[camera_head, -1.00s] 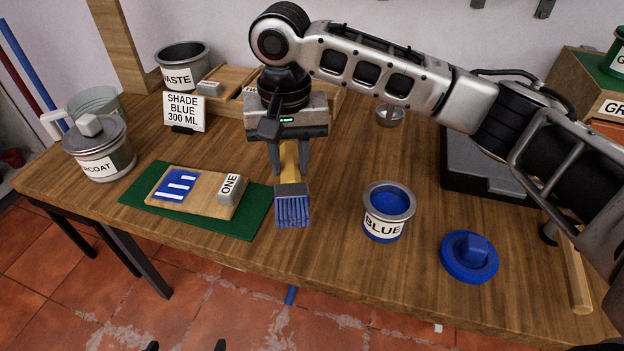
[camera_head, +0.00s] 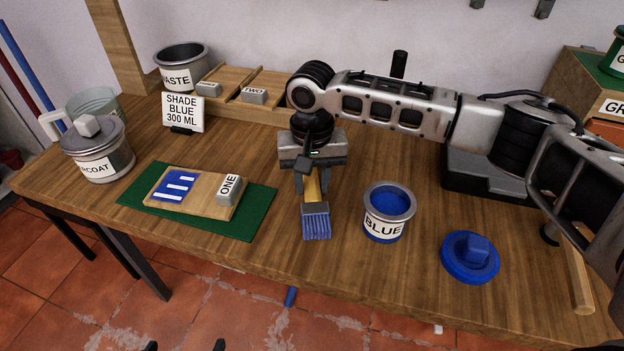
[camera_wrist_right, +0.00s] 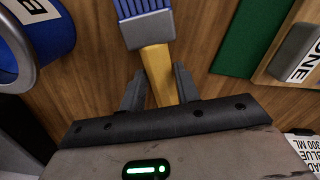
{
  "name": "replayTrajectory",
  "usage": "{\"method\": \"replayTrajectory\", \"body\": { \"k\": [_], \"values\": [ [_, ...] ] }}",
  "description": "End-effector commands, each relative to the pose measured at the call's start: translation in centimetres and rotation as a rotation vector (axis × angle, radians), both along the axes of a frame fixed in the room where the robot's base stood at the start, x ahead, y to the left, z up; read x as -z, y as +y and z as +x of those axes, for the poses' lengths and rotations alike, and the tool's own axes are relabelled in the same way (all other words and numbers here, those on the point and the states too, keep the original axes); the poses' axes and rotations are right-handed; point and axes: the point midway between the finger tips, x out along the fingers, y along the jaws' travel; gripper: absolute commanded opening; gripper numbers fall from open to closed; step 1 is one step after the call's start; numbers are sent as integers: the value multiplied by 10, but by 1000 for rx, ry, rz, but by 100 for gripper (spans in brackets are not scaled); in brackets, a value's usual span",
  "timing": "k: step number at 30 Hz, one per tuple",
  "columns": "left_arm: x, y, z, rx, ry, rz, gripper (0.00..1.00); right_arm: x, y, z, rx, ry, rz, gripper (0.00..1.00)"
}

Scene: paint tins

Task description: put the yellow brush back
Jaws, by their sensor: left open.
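My right gripper (camera_head: 312,190) is shut on the yellow brush (camera_head: 312,183), holding it by its yellow handle with the blue-coated bristles pointing toward the front of the table. The right wrist view also shows the brush handle (camera_wrist_right: 157,68) between the two fingers (camera_wrist_right: 160,80). The brush is between the green mat (camera_head: 258,212) and the open blue paint tin (camera_head: 390,200). I cannot tell whether its bristles touch the table. Only two dark tips of my left gripper (camera_head: 186,346) show at the bottom edge, apart, with nothing seen between them.
A sample board (camera_head: 208,200) marked ONE lies on the mat. The blue lid (camera_head: 469,256) and a hammer (camera_head: 574,270) lie right. The WASTE tin (camera_head: 180,68), SHADE card (camera_head: 184,112) and overcoat tin (camera_head: 98,155) stand left. A dark upright cylinder (camera_head: 399,63) shows behind my arm.

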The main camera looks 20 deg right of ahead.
Motion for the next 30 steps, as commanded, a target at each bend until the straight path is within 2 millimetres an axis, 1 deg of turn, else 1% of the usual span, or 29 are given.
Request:
{"method": "replayTrajectory", "body": {
  "k": [1, 2, 10, 13, 17, 24, 27, 30],
  "values": [
    [0, 0, 0, 0, -1, 0, 100, 1, 0, 0, 0, 1, 0, 47],
    [0, 0, 0, 0, -1, 0, 100, 0, 0, 0, 0, 1, 0, 50],
    [-1, 0, 0, -1, -1, -2, 100, -1, 0, 0, 0, 0, 0, 50],
    [-1, 0, 0, -2, -2, -1, 100, -8, 1, 0, 0, -1, 2, 50],
    [-3, 0, 0, -2, -2, -1, 100, -29, 1, 1, 0, -3, 1, 50],
    [-3, 0, 0, -1, 2, 5, 100, -81, 1, 2, 0, -5, 2, 50],
    [-2, 1, -1, -1, 5, 7, 100, -98, 1, 1, -1, -2, 2, 50],
    [-2, 1, -1, -1, 5, 8, 100, -111, 0, 1, 0, -1, 1, 50]
  ]
}}
